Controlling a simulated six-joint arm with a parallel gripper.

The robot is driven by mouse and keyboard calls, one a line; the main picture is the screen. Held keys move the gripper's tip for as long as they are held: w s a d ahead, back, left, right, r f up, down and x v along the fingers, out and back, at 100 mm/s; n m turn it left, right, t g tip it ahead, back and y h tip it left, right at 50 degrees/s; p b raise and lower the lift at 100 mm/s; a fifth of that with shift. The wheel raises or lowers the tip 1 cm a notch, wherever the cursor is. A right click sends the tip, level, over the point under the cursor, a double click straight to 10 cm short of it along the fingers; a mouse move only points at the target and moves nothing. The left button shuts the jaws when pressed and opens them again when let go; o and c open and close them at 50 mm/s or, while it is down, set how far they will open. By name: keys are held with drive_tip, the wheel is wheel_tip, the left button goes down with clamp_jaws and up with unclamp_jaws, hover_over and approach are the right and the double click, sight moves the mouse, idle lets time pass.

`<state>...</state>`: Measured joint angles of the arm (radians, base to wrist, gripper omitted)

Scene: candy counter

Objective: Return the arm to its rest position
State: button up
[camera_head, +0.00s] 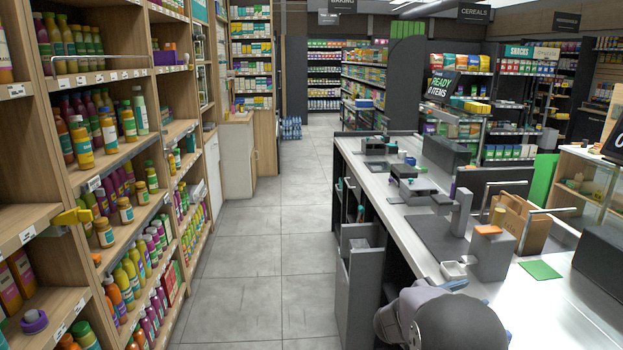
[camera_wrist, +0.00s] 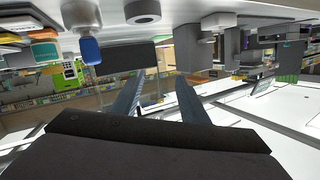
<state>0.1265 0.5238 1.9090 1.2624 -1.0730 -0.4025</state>
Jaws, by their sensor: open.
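My gripper (camera_wrist: 158,84) shows in the wrist view as two dark blue-grey fingers spread apart. Nothing is between them; the gap looks onto the store background. In the head view my arm is a rounded grey and dark link at the bottom, over the near end of the white counter (camera_head: 388,200).
A grey block with an orange top (camera_head: 487,230), a small white tray (camera_head: 453,270) and a green mat (camera_head: 540,269) are on the counter near my arm. A paper bag (camera_head: 517,217) stands behind. Bottle shelves (camera_head: 105,165) line the left; the tiled aisle (camera_head: 265,220) is clear.

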drive_tip(key=a+f+n+t+y+p, duration=0.1)
drive_tip(key=a+f+n+t+y, duration=0.1)
drive_tip(key=a+n+y, duration=0.6)
drive_tip(key=a+f+n+t+y+p, duration=0.15)
drive_tip(key=a+y, duration=0.25)
drive_tip(key=a, duration=0.9)
drive_tip(key=s+a+f+n+g, duration=0.2)
drive_tip(key=s+g, duration=0.1)
drive_tip(key=s, duration=0.6)
drive_tip(key=s+a+f+n+g+y, duration=0.1)
drive_tip(key=s+a+f+n+g, duration=0.1)
drive_tip(key=s, duration=0.7)
drive_tip(key=s+a+f+n+g+y, duration=0.1)
drive_tip(key=s+g, duration=0.4)
drive_tip(key=s, duration=0.5)
drive_tip(key=shift+a+f+n, duration=0.75)
drive_tip(key=shift+f+n, duration=0.2)
drive_tip(key=shift+f, duration=0.35)
